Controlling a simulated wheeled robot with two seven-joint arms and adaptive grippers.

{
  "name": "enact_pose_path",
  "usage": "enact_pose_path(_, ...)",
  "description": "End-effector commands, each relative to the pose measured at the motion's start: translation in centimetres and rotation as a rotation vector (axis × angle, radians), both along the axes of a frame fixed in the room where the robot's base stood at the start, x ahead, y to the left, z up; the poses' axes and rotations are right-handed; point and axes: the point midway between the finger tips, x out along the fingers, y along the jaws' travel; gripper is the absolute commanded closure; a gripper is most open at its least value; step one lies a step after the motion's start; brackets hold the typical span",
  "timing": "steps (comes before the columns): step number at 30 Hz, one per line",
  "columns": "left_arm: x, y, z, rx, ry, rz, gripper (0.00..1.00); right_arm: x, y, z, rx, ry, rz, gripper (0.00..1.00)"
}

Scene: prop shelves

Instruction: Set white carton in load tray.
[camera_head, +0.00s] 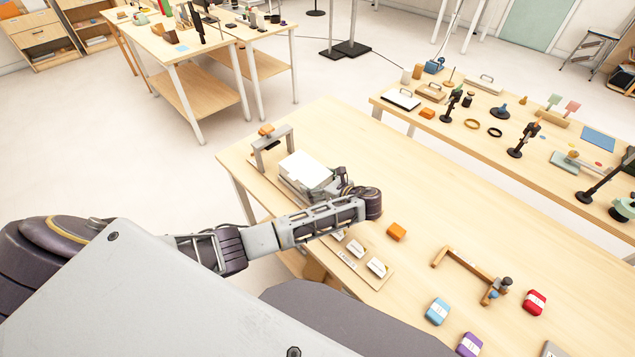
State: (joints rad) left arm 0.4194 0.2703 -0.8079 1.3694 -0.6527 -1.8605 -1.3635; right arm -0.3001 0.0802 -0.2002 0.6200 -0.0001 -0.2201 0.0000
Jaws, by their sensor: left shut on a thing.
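The white carton (304,169) is at the left end of the near table, beside a grey frame. My left gripper (333,184) reaches in from the left and is shut on the carton at its right side. A grey tray-like base (289,192) shows below and left of the carton; it seems to be the load tray. The carton and my arm hide most of it. I cannot tell whether the carton touches it or is held just above. My right gripper is out of view.
The grey frame (271,150) with an orange knob stands behind the carton. A board with white labelled blocks (377,267), an orange block (396,232), a wooden bracket (468,262) and coloured cartons, one red (535,302), lie nearer.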

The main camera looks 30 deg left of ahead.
Motion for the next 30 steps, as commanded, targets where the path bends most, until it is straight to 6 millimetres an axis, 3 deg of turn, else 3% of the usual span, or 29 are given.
enact_pose_path(12,0.01,-0.01,-0.3,0.0,0.0,0.0,0.32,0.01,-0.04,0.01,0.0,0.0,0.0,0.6)
enact_pose_path(13,0.01,-0.01,-0.3,0.0,0.0,0.0,0.03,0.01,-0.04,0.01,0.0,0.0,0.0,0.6)
enact_pose_path(14,0.01,-0.01,-0.3,0.0,0.0,0.0,0.0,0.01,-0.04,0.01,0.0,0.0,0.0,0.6)
enact_pose_path(30,0.0,0.0,0.11,0.0,0.0,0.0,0.0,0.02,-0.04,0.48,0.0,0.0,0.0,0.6)
